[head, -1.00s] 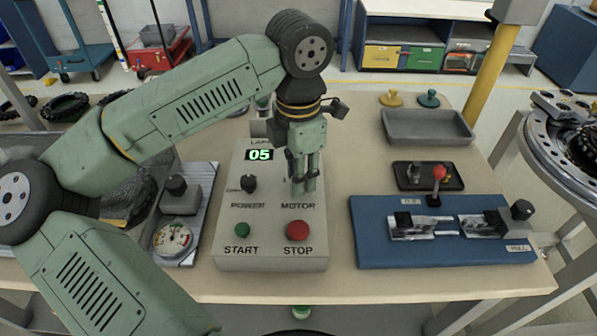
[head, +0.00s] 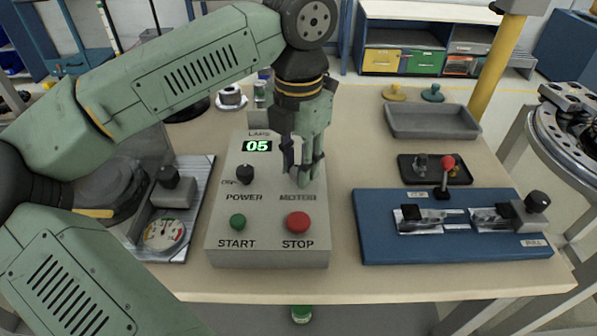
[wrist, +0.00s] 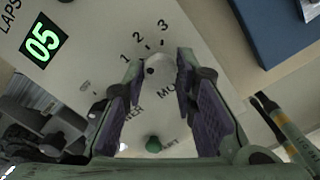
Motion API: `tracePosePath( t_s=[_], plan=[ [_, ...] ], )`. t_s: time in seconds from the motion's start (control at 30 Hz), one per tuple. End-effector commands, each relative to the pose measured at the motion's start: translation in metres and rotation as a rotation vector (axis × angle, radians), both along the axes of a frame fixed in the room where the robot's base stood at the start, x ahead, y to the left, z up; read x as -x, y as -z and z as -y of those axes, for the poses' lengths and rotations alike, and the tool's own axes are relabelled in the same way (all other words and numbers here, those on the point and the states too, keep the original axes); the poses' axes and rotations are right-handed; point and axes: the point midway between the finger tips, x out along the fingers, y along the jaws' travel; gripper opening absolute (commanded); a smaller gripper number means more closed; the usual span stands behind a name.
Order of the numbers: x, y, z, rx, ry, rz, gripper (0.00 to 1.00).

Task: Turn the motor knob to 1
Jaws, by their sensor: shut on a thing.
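The sloped grey control box (head: 222,185) stands in the middle of the bench with a lit "05" laps display. My gripper (head: 303,180) reaches down to its upper right, just above the MOTOR label, and hides the motor knob in the head view. In the wrist view, the pale round motor knob (wrist: 160,70) sits between the fingertips of my gripper (wrist: 158,78), which is shut on it. The marks 1, 2 and 3 arc beyond the knob. A dark dot shows on its left side, but I cannot tell its exact setting.
The black power knob (head: 245,174) is left of my gripper. The green START button (head: 238,222) and red STOP button (head: 298,222) are below. A blue fixture board (head: 375,245) lies to the right; a grey tray (head: 432,122) is behind it.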

Motion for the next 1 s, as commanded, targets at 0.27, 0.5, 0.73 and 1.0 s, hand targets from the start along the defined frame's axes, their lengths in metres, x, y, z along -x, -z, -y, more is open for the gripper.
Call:
tracePosePath(
  t_s=[0.27,0.5,0.73,1.0],
  plan=[
    [0.0005,0.003,0.0004,-0.001,-0.215,-0.001,0.0],
    [0.0006,0.0016,0.0004,0.0,-0.337,-0.002,0.0],
    [0.0004,0.0007,0.0007,0.001,-0.392,-0.002,0.0],
    [0.0006,0.0002,0.0007,0.001,-0.402,-0.002,0.0]
  ],
)
